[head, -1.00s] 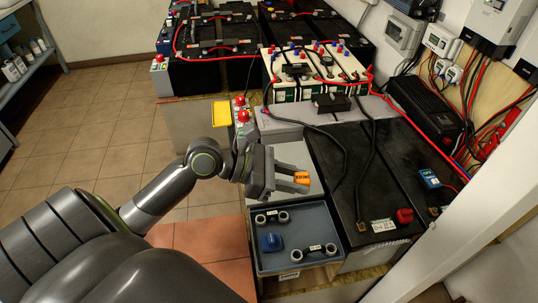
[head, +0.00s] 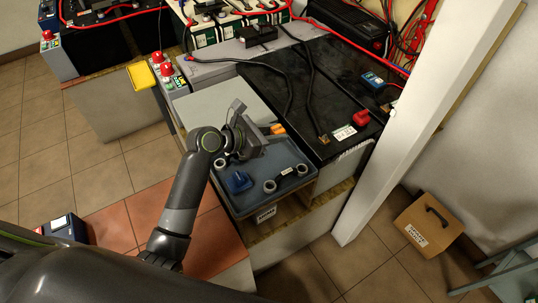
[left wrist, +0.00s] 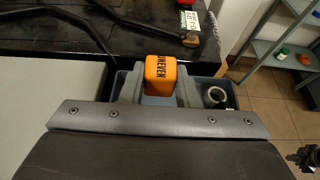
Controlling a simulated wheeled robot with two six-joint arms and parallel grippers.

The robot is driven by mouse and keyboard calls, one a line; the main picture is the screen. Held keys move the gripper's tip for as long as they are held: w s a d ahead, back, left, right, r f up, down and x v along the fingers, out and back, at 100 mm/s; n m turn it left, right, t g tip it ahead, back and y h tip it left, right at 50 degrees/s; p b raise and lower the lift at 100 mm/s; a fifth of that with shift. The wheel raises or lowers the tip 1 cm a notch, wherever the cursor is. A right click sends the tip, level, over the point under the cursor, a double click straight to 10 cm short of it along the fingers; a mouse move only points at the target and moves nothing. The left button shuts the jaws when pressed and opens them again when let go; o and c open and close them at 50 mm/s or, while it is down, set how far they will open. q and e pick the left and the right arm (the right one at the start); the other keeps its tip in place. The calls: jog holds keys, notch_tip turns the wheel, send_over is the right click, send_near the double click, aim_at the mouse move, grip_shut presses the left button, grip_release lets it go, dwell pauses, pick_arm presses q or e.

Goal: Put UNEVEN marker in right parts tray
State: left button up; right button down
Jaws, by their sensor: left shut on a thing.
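The orange UNEVEN marker (head: 277,129) is held between the fingers of my left gripper (head: 268,133). In the left wrist view the marker (left wrist: 160,75) shows its black lettering, with a grey finger on each side. The blue-grey parts tray (head: 240,208) lies on the bench below and in front of the gripper. The marker appears over the tray's far end; its exact height is hard to tell. In the tray are a blue part (head: 238,181) and a link with two rings (head: 285,178). Another ringed part is partly hidden by my arm. My right gripper is out of view.
A black battery (head: 318,85) with cables and a red terminal cap (head: 361,118) stands right of the tray. A pale grey top (head: 215,105) lies beyond the gripper. A white post (head: 405,110) rises at right, with a cardboard box (head: 428,225) on the floor behind it.

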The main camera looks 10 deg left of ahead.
aim_at(272, 153)
pick_arm(q)
notch_tip(272, 153, down, 5)
jog(key=shift+f+b, duration=0.1)
jog(key=shift+b, duration=0.6)
jog(key=shift+f, duration=0.25)
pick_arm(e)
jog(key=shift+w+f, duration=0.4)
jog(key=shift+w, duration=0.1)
pick_arm(q)
jog(key=o, duration=0.9)
jog(key=shift+f, duration=0.1)
jog(key=shift+o, duration=0.2)
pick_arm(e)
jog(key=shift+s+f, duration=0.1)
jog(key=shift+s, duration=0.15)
